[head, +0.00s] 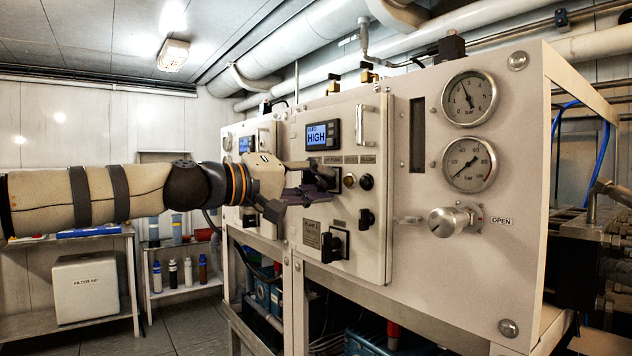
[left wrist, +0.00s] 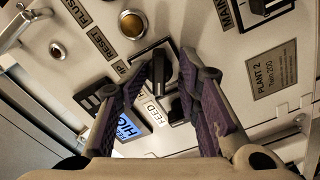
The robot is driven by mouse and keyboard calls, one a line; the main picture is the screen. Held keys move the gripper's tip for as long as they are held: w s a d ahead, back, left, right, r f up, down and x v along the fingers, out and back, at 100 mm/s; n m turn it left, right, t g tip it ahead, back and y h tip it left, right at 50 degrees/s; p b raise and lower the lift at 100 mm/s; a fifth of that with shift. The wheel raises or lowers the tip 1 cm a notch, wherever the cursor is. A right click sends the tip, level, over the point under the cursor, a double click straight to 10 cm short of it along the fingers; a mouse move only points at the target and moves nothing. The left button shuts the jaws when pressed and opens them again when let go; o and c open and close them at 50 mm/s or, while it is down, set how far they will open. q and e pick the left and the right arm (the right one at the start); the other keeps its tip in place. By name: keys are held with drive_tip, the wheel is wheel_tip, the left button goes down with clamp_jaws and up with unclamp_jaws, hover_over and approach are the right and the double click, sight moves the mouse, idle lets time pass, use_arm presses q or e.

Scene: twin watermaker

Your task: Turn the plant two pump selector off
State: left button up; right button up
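The plant two panel (head: 300,240) carries a display reading HIGH (head: 323,135) and a plate reading PLANT 2, which also shows in the left wrist view (left wrist: 273,70). My left gripper (head: 322,180) reaches in from the left at the panel, below the display. In the left wrist view its two purple-padded fingers (left wrist: 165,70) are apart, on either side of a black selector knob (left wrist: 159,68) beside the partly hidden HP pump label (left wrist: 121,68). I cannot tell whether they touch it. In the head view the gripper mostly hides this knob. My right gripper is out of view.
A larger black rotary switch (head: 335,244) is below on the same panel. Two gauges (head: 469,99) and a round valve knob (head: 447,221) are to the right. Another similar panel stands further left.

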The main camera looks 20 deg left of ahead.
use_arm(q)
drive_tip(key=v, duration=1.2)
